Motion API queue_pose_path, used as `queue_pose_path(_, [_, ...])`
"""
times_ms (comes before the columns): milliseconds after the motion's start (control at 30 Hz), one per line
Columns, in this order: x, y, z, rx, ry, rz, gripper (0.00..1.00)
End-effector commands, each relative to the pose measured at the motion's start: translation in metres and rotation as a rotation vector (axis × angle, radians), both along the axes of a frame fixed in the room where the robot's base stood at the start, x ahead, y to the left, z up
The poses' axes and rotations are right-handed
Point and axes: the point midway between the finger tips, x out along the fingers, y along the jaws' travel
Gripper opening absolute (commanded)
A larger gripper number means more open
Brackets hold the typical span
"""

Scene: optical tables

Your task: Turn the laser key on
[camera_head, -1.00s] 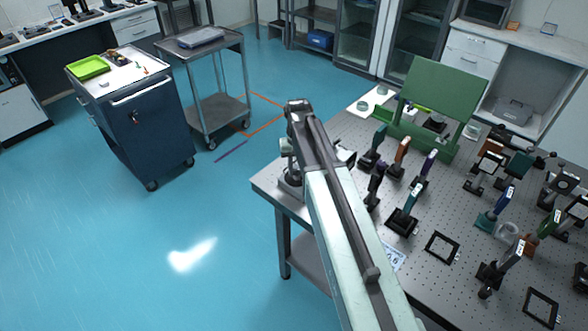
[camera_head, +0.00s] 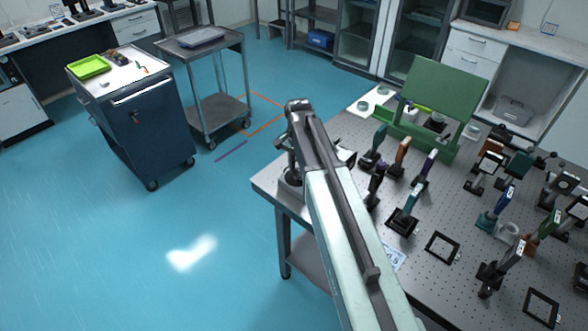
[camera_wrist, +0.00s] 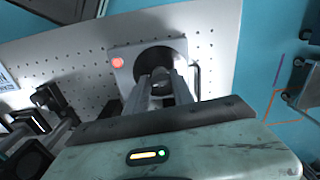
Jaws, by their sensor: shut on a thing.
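A pale grey laser box (camera_wrist: 122,77) with a red round button (camera_wrist: 118,62) and a dark round face stands on the perforated table. In the wrist view my gripper (camera_wrist: 161,76) reaches down over the dark round face, its two fingers close together. The fingers are shut on a small part there, the laser key (camera_wrist: 159,71), which is mostly hidden between the tips. In the head view the laser box (camera_head: 291,187) sits at the table's left corner, partly behind my arm. I cannot tell the key's angle.
The optical table (camera_head: 345,140) holds several mounted optics to the right of my arm and a green panel (camera_head: 440,95) at the back. A black curved handle (camera_wrist: 196,77) is beside the laser box.

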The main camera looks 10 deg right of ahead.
Motion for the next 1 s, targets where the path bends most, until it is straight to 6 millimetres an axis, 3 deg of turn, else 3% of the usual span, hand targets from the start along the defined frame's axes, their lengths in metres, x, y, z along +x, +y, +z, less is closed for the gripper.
queue_pose_path(767, [-0.0028, -0.0001, -0.0004, 0.001, 0.008, -0.093, 0.00])
queue_pose_path(800, [-0.0029, -0.0001, -0.0004, 0.001, 0.008, -0.093, 0.40])
queue_pose_path(833, [-0.0028, -0.0001, -0.0003, 0.001, 0.008, -0.092, 0.48])
queue_pose_path(1000, [-0.0017, -0.0004, -0.0002, 0.001, 0.006, -0.092, 0.51])
